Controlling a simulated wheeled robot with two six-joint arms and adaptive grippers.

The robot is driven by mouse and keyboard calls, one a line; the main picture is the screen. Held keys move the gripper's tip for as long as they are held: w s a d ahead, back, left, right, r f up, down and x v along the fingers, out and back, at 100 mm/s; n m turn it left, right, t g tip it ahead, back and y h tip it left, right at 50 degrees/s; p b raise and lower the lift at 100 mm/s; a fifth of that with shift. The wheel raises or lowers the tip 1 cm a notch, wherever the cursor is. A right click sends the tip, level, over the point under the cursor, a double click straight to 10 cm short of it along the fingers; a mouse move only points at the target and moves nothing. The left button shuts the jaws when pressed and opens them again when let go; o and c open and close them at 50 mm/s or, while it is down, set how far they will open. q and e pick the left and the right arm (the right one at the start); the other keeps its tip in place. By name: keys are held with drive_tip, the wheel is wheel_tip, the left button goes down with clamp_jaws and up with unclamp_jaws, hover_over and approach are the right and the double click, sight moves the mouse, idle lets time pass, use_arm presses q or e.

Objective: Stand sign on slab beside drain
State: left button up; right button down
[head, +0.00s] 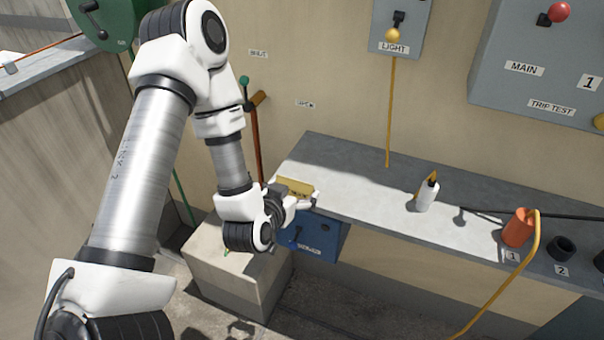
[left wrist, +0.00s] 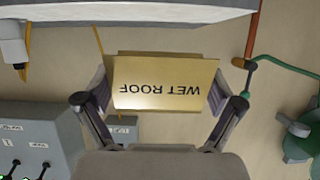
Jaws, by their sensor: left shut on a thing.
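The yellow sign (head: 296,186) is in my left gripper (head: 290,198), at the left end of the grey counter in the head view. In the left wrist view the sign (left wrist: 163,72) reads WET ROOF, upside down in the picture, with a finger of the left gripper (left wrist: 162,95) against each side edge. The left gripper is shut on it. A pale concrete block (head: 222,268) stands on the floor below; I cannot tell whether it is the slab. I make out no drain. My right gripper is not in view.
The grey counter (head: 360,194) runs along the wall, with a white bottle (head: 427,194) and an orange cup (head: 518,228) on it. A blue box (head: 318,240) hangs below its left end. A brown lever (head: 257,140) is on the wall. Dark floor (head: 335,308) shows in front.

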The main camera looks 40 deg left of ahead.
use_arm(q)
drive_tip(key=shift+s+d+r+p, duration=0.15)
drive_tip(key=shift+s+r+p, duration=0.35)
drive_tip(key=shift+p, duration=0.6)
drive_tip(key=shift+s+f+p, duration=0.3)
drive_tip(key=shift+s, duration=0.05)
drive_tip(key=shift+d+f, duration=0.3)
drive_tip(key=w+d+f+m+h+b, duration=0.1)
drive_tip(key=d+f, duration=0.1)
drive_tip(key=d, duration=0.5)
drive_tip(key=w+d+f+m+h+b, duration=0.1)
drive_tip(key=w+d+f+h, duration=0.1)
drive_tip(key=d, duration=0.6)
drive_tip(key=shift+w+d+f+m+t, duration=0.15)
drive_tip(key=shift+w+f+m+t, duration=0.05)
drive_tip(key=shift+f+m+t, duration=0.15)
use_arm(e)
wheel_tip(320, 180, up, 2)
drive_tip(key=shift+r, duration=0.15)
use_arm(q)
drive_tip(key=shift+f, duration=0.1)
